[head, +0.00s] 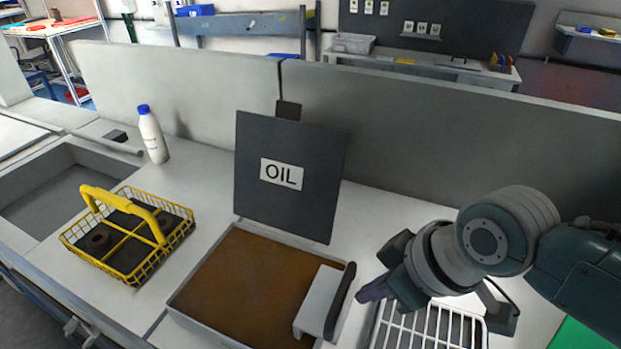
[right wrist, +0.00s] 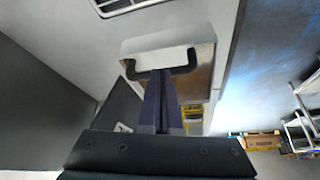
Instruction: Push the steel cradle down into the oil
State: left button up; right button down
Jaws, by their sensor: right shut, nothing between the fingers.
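The steel cradle (head: 318,301) is a pale metal piece with a black handle (head: 341,300) along its right side. It sits at the right end of the oil tray (head: 196,315), which holds a flat brown surface. I cannot tell how deep the cradle sits. My right gripper (head: 361,294) is shut and empty, its fingertips just right of the handle. In the right wrist view the shut fingers (right wrist: 160,74) reach the middle of the black handle, with the cradle (right wrist: 165,45) beyond; whether they touch is unclear. My left gripper is not in view.
A dark OIL sign (head: 291,205) stands behind the tray. A yellow wire basket (head: 152,268) with a dark ring-shaped part is left of it. A white wire rack (head: 425,330) lies under my right arm. A white bottle (head: 152,138) stands near the sink (head: 60,190).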

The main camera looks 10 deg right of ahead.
jog(key=p+v, duration=0.1)
jog(key=v, duration=0.8)
jog(key=shift+s+r, duration=0.15)
jog(key=shift+r, duration=0.15)
dwell(0.5)
